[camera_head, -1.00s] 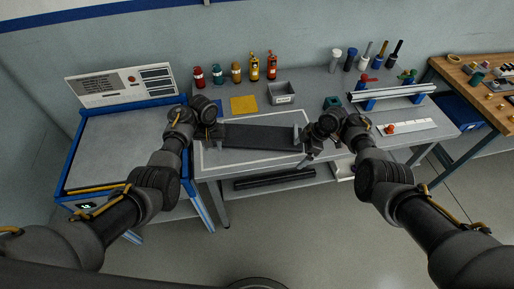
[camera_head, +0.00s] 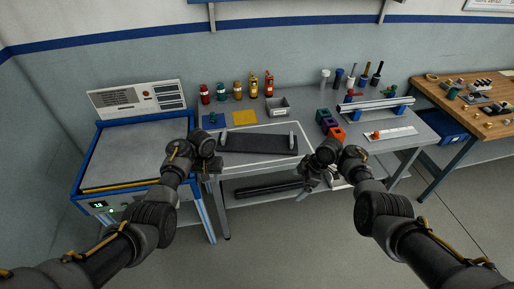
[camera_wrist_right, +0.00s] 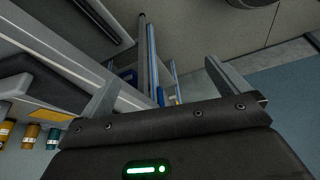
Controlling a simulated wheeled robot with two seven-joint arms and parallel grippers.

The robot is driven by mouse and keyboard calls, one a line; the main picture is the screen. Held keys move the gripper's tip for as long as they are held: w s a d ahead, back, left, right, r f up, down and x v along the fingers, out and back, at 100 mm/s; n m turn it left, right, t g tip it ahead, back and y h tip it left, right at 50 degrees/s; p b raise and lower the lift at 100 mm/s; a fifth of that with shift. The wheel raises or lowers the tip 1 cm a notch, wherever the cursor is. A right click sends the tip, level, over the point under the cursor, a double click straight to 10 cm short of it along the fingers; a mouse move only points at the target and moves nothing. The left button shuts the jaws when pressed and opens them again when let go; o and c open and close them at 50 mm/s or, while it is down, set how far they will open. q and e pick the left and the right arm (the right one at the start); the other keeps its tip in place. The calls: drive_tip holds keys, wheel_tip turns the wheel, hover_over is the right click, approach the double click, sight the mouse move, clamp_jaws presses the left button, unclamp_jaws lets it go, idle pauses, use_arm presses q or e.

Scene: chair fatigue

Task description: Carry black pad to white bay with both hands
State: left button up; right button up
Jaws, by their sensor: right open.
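The black pad (camera_head: 258,144) lies flat on the grey bench, inside a white-outlined area (camera_head: 304,157) that I take as the white bay. A light upright piece stands near each end of the pad. My left gripper (camera_head: 208,172) is off the pad's left end, near the bench front; its finger opening is not clear. My right gripper (camera_head: 312,180) is to the right of the pad and in front of it, apart from it. In the right wrist view my right gripper (camera_wrist_right: 165,85) has its fingers wide apart with nothing between them; a dark slab, likely the pad (camera_wrist_right: 40,68), shows at the left.
A blue-framed machine (camera_head: 135,153) stands left of the bench. Several bottles (camera_head: 237,90), a grey bin (camera_head: 278,107) and a yellow square (camera_head: 244,118) are behind the pad. Coloured blocks (camera_head: 329,122) and a metal rail (camera_head: 376,104) lie to the right. A dark bar (camera_head: 268,189) is on the lower shelf.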

use_arm(q)
drive_tip(key=shift+w, duration=0.2)
use_arm(e)
drive_tip(key=v, duration=0.7)
drive_tip(key=shift+r, duration=0.3)
use_arm(q)
drive_tip(key=shift+f, duration=0.1)
use_arm(e)
drive_tip(key=shift+d, duration=0.15)
use_arm(q)
drive_tip(key=shift+d, duration=0.1)
